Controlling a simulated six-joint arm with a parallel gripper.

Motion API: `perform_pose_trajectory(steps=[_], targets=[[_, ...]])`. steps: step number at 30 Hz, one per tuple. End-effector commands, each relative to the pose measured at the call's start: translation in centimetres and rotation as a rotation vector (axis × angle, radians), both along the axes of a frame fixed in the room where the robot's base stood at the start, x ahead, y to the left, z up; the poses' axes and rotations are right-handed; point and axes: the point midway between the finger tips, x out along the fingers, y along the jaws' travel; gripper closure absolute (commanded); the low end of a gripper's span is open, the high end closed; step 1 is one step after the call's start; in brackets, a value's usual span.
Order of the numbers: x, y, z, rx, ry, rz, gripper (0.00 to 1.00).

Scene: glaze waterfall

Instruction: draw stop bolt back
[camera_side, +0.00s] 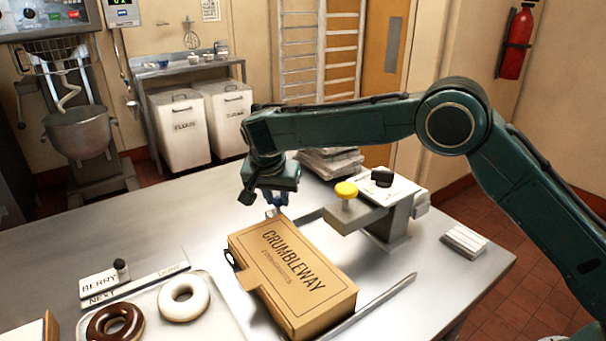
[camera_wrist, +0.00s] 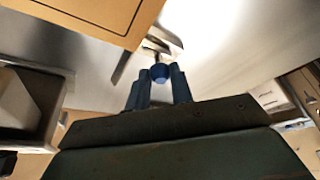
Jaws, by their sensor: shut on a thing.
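My gripper (camera_side: 277,199) points down over the table behind the cardboard box. In the wrist view its two blue fingers (camera_wrist: 160,82) are closed on a blue knob (camera_wrist: 160,72), which appears to be the end of the stop bolt. A small pale metal part (camera_wrist: 157,46) shows just beyond the knob. In the side view a small pale piece (camera_side: 271,212) shows below the fingers, and the knob is mostly hidden. The brown box marked CRUMBLEWAY (camera_side: 300,268) lies in front of the gripper; its edge also shows in the wrist view (camera_wrist: 85,18).
A grey stand with a yellow knob (camera_side: 346,189) stands right of the gripper. A metal rail (camera_side: 385,296) runs along the box's right side. A tray (camera_side: 222,318) with a white doughnut (camera_side: 184,297) and a chocolate doughnut (camera_side: 114,322) lies front left. The table's back left is clear.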

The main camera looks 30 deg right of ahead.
Motion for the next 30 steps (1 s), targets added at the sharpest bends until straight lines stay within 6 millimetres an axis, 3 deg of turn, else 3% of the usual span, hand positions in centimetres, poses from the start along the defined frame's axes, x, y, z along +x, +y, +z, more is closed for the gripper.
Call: perform_pose_trajectory(steps=[12, 25, 26, 29, 30], targets=[[2.8, 0.0, 0.1, 0.002, -0.008, 0.000, 1.00], [3.4, -0.1, 0.3, 0.004, -0.014, 0.003, 1.00], [3.4, -0.1, 0.3, 0.004, -0.014, 0.003, 0.76], [3.3, -0.1, 0.2, 0.004, -0.011, 0.002, 0.56], [3.3, -0.1, 0.2, 0.004, -0.011, 0.002, 0.55]])
